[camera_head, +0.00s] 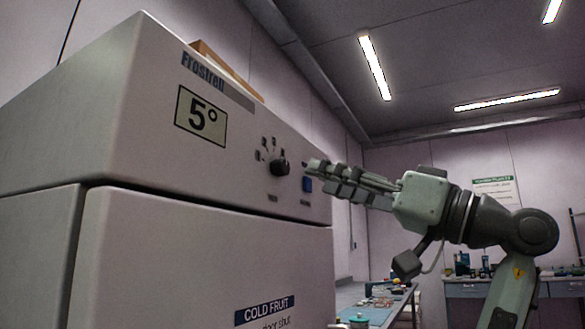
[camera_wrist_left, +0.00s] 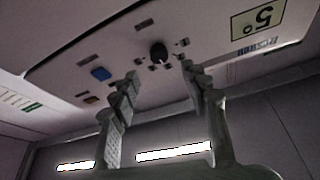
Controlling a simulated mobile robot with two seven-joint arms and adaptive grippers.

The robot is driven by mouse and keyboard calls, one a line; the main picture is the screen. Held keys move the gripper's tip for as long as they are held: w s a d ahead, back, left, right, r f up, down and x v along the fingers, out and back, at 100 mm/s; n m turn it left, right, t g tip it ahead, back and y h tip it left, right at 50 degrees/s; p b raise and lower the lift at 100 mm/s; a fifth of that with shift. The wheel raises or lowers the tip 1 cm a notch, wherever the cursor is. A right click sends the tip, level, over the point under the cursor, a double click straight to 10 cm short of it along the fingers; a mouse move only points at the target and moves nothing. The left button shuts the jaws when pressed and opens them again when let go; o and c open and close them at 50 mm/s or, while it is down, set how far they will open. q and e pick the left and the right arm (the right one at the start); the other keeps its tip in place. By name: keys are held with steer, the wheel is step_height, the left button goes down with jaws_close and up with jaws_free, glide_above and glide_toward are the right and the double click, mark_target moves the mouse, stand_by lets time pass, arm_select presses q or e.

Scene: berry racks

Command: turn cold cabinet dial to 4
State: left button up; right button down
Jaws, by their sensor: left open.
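The cold cabinet (camera_head: 160,250) fills the left of the head view, with "COLD FRUIT" on its door and a "5°" display (camera_head: 201,114). Its black round dial (camera_head: 279,168) sits on the upper front panel with small marks around it; I cannot read its pointer. My left gripper (camera_head: 312,168) is just right of the dial, pointing at the panel. In the left wrist view the panel appears upside down, and the open fingers (camera_wrist_left: 160,75) lie either side of the dial (camera_wrist_left: 158,52) in the picture, apparently short of it. My right gripper is not in view.
A blue button (camera_head: 307,185) sits on the panel close to the dial, near my fingers; it also shows in the left wrist view (camera_wrist_left: 101,73). A bench (camera_head: 385,315) with small items stands beyond the cabinet, and another table (camera_head: 460,290) stands at the back wall.

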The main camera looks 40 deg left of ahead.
mark_target(286, 168)
arm_select(q)
steer(key=p+x, duration=0.1)
steer(key=x, duration=0.5)
steer(key=shift+a, duration=0.2)
steer(key=shift+s+a+r, duration=0.15)
steer(key=shift+a+r, duration=0.05)
steer(key=shift+a, duration=0.4)
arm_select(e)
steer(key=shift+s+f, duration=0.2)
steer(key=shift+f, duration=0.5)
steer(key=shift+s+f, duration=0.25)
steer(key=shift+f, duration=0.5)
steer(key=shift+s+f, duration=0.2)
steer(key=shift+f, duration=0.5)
arm_select(q)
jaws_close()
